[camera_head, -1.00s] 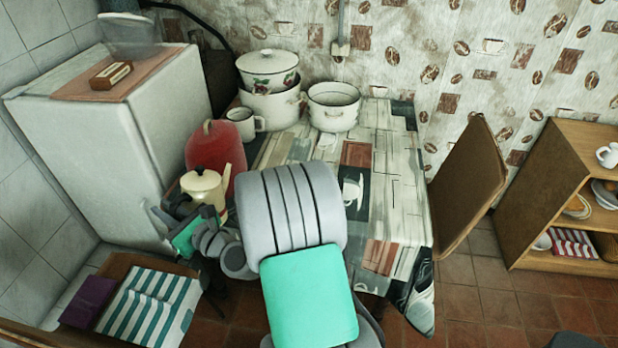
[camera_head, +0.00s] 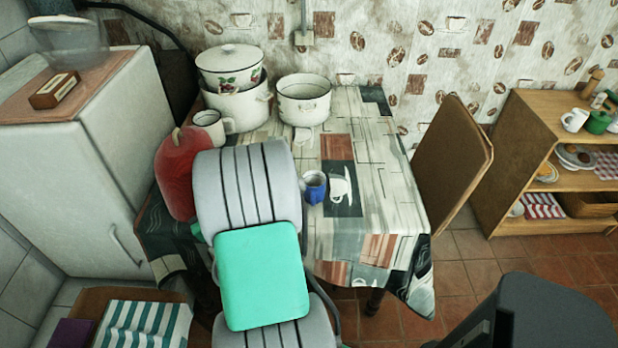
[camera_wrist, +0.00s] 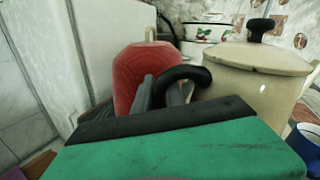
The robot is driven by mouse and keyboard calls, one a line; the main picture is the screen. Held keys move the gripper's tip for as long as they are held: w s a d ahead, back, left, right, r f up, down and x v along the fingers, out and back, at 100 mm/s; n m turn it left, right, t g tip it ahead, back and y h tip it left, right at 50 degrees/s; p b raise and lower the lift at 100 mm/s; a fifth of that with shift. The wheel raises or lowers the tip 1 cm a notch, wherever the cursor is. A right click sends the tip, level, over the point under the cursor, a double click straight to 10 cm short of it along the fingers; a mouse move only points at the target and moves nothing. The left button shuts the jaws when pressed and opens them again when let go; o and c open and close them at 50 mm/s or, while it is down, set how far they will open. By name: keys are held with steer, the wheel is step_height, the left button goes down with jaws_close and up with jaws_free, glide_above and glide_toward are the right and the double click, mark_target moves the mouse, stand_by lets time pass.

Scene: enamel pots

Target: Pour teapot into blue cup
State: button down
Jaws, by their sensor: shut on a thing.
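The blue cup (camera_head: 315,187) stands upright on the table, just right of my arm in the head view. Part of it also shows at the right edge of the wrist view (camera_wrist: 304,143). The cream teapot (camera_wrist: 250,85), with a black lid knob and black handle, fills the right of the wrist view. My gripper (camera_wrist: 168,92) is shut on the teapot's handle. In the wrist view the teapot looks roughly upright, and its spout is hidden. In the head view my arm hides the teapot and gripper.
A red canister (camera_head: 182,172) stands at the table's left. White enamel pots (camera_head: 234,105) and a white mug (camera_head: 212,126) stand at the back. A chair (camera_head: 452,165) is at the right. The table's right part (camera_head: 385,190) is clear.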

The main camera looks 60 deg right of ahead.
steer(key=shift+d+r, duration=0.1)
steer(key=shift+s+d+r+m+p, duration=0.25)
steer(key=shift+r+m+p, duration=0.2)
steer(key=shift+r+m, duration=0.1)
steer(key=shift+s+d+r+m+p, duration=0.2)
steer(key=shift+d+r+m+p, duration=0.15)
steer(key=shift+r+m, duration=0.2)
steer(key=shift+s+d+r+m+p, duration=0.2)
steer(key=shift+s+r+m+p, duration=0.05)
steer(key=shift+r+m+p, duration=0.3)
steer(key=shift+s+d+r+m+g+p, duration=0.25)
steer(key=shift+d+r+m+g+p, duration=0.1)
steer(key=shift+d+r+m, duration=0.3)
steer(key=shift+s+d+r, duration=0.1)
steer(key=shift+s+r, duration=0.05)
steer(key=shift+r, duration=0.05)
steer(key=shift+s+d+r+m, duration=0.1)
steer(key=shift+s+d+m, duration=0.05)
steer(key=shift+m, duration=0.15)
steer(key=shift+s+d+r+m+p, duration=0.15)
steer(key=shift+s+d+r+m, duration=0.15)
steer(key=shift+d+m, duration=0.2)
steer(key=shift+s+d+r+m+p, duration=0.15)
steer(key=shift+s+d+r+m, duration=0.15)
steer(key=shift+d+m, duration=0.2)
stand_by(0.8)
steer(key=shift+s+d+m, duration=0.15)
steer(key=shift+d+m, duration=0.05)
steer(key=shift+m, duration=0.4)
